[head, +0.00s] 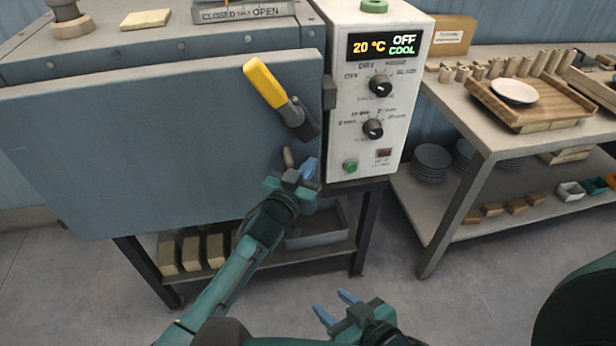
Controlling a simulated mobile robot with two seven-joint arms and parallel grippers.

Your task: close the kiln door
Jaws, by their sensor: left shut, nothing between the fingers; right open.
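The kiln door (150,140) is a large grey-blue panel across the kiln's front. Its right edge is near the white control box (370,140); I cannot tell if it is fully seated. A yellow handle (265,85) with a dark lower end tilts at the door's upper right. A small brown peg (288,157) shows below it. My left gripper (310,170) is shut and empty, near the door's lower right; contact is unclear. My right gripper (336,308) is open and empty, low in front of the kiln, apart from the door.
The control box display reads 20 °C, OFF, COOL. A bench (455,105) at right holds a wooden tray (550,112) with a white plate (514,91). Grey plates are stacked on its lower shelf. Bricks (190,250) lie under the kiln. The floor between kiln stand and bench is clear.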

